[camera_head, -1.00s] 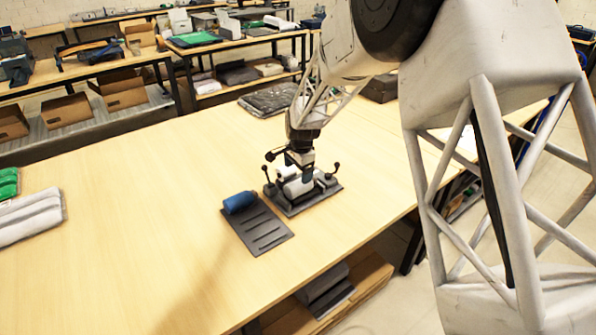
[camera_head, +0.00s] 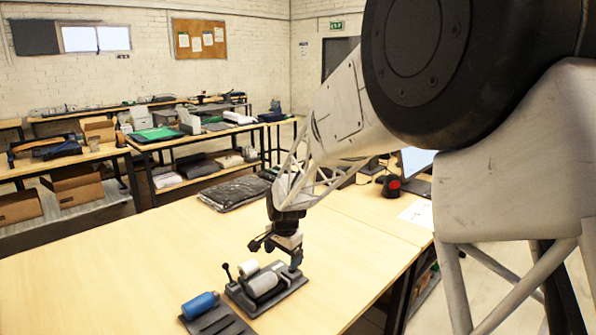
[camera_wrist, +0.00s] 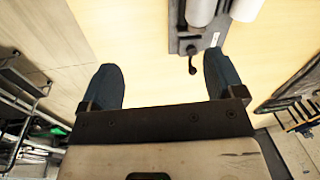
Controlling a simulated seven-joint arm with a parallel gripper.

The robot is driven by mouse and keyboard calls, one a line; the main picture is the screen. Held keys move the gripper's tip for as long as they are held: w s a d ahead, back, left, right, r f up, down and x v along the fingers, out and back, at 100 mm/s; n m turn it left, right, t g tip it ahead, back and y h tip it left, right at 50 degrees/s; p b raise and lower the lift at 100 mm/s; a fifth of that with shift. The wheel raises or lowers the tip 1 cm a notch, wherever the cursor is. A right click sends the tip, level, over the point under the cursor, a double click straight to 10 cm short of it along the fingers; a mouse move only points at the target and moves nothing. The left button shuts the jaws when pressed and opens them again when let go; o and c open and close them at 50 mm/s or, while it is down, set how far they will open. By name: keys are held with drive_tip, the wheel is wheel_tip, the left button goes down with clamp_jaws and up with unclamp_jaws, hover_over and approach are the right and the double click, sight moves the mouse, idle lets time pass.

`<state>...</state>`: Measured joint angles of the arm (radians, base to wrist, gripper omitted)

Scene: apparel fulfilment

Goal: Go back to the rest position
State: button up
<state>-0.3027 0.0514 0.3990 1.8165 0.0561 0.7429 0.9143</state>
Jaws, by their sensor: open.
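My gripper (camera_head: 294,262) is above the right end of a dark fixture (camera_head: 283,291) on the wooden table in the head view. In the wrist view, the two blue fingers of my gripper (camera_wrist: 164,88) stand wide apart with nothing between them. The fixture (camera_wrist: 190,45) also shows at the top of the wrist view, with a small black-knobbed lever. It carries two pale rollers (camera_head: 262,284). The rest position itself is not marked in any view.
A blue cylinder (camera_head: 200,304) lies on a dark slotted plate (camera_head: 222,322) left of the fixture. A dark folded bundle (camera_head: 234,192) lies at the table's far edge. Open tabletop (camera_head: 120,270) stretches left. A red-and-black device (camera_head: 392,187) stands at the back right.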

drive_tip(key=s+d+r+n, duration=0.2)
drive_tip(key=s+d+r, duration=0.45)
drive_tip(key=s, duration=0.25)
drive_tip(key=s+d+r+n, duration=0.1)
drive_tip(key=s+d+r, duration=0.5)
drive_tip(key=s+d, duration=0.25)
drive_tip(key=s+d+n, duration=0.2)
drive_tip(key=s+d, duration=0.2)
drive_tip(key=s, duration=0.7)
drive_tip(key=s+d+n+t+h, duration=0.1)
drive_tip(key=s+d, duration=0.3)
drive_tip(key=s, duration=0.8)
drive_tip(key=shift+s+r+n, duration=0.3)
drive_tip(key=shift+r+n, duration=0.1)
drive_tip(key=shift+n, duration=0.2)
